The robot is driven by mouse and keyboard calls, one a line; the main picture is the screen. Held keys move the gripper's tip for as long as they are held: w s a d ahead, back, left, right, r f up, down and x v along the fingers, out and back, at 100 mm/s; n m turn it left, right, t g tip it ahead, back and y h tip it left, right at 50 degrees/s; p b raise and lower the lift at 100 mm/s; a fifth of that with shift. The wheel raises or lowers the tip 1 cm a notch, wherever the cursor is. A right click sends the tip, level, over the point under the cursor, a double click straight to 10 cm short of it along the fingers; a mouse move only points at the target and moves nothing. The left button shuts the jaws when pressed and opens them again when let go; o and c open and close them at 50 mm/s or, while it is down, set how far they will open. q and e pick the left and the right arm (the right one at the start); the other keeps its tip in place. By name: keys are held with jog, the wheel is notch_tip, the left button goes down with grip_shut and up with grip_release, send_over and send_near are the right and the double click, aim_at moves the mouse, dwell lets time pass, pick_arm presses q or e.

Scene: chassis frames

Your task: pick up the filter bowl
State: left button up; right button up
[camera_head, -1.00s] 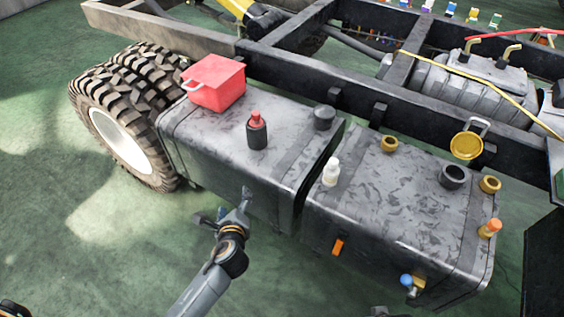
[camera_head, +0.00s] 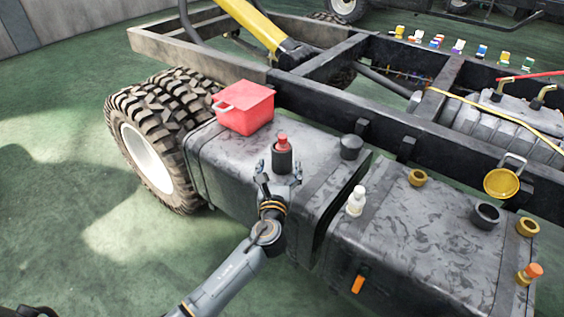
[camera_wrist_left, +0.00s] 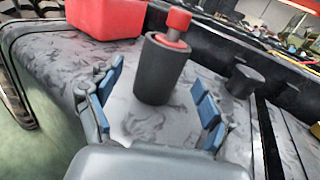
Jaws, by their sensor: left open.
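A dark cylinder with a red top (camera_head: 282,158) stands upright on the left tank; I take it for the filter bowl, though its shape alone does not settle this. It also shows in the left wrist view (camera_wrist_left: 160,70), slightly tilted in the picture, with a red knob and collar. My left gripper (camera_head: 280,177) is open and empty on its near side, above the tank top. In the left wrist view, the blue-padded fingers (camera_wrist_left: 159,95) are spread wide, with the cylinder beyond and between them, apparently not touched. My right gripper is not in view.
A red box (camera_head: 245,108) with a handle stands behind left on the tank (camera_head: 232,165). A dark cap (camera_head: 351,147) and a white bottle (camera_head: 356,200) are to the right. The chassis rail (camera_head: 310,97) runs behind. Bare tank top surrounds the cylinder.

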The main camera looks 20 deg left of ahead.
aim_at(281, 160)
pick_arm(q)
jog(key=b+x, duration=0.1)
jog(key=x, duration=0.4)
jog(key=shift+w+d+r, duration=0.1)
jog(key=shift+d+r, duration=0.05)
jog(key=c, duration=1.4)
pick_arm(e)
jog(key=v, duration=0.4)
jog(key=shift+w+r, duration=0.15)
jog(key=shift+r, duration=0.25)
pick_arm(q)
jog(key=shift+r, duration=0.2)
